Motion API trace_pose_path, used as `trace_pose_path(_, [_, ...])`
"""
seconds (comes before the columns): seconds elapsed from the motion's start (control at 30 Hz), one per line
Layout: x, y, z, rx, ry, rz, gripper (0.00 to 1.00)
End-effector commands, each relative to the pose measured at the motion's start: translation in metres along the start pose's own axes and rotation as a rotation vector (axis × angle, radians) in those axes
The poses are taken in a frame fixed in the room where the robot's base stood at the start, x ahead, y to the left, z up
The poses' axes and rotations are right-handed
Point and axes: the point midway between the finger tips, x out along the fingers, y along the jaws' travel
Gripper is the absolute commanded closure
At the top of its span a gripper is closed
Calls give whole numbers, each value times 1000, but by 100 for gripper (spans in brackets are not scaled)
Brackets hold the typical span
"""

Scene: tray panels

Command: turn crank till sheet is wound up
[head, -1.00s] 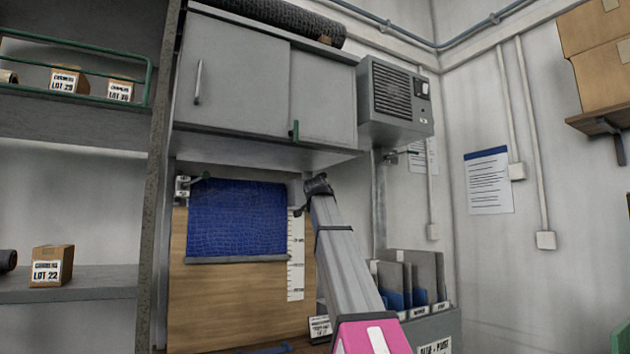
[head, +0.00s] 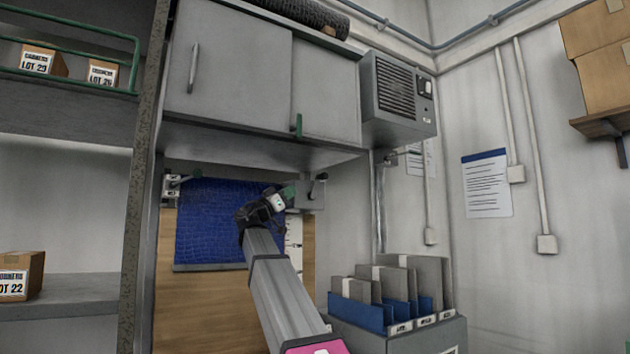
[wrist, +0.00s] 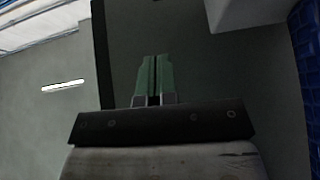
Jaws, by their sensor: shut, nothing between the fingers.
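The blue textured sheet (head: 205,225) hangs under the grey wall cabinet in the head view, with a grey bar along its lower edge. I cannot tell which handle is the crank. My gripper (head: 289,193) appears in front of the sheet's upper right part, left of the dark knob. Its green fingers (wrist: 153,78) are together and empty in the wrist view. The sheet's edge (wrist: 307,60) shows at the right there.
The grey cabinet (head: 240,75) overhangs the sheet, with a vented grey box (head: 397,95) to its right. A file bin (head: 400,335) with folders stands low at the right of my arm. Shelves with boxes (head: 20,277) are at the left. A white scale strip (head: 294,240) is partly hidden.

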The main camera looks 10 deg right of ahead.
Motion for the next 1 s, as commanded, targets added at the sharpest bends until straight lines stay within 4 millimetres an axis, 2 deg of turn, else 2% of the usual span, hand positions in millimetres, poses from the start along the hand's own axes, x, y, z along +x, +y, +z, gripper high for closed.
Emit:
trace_pose_path(0.13, [-8,2,-11,-20,51,20,100])
trace_pose_path(0.27, [0,2,-12,-23,57,23,100])
trace_pose_path(0.37, [14,2,-13,-22,56,24,100])
trace_pose_path(0.8, [95,4,-18,-22,55,23,100])
trace_pose_path(1.0, [112,5,3,-23,54,22,100])
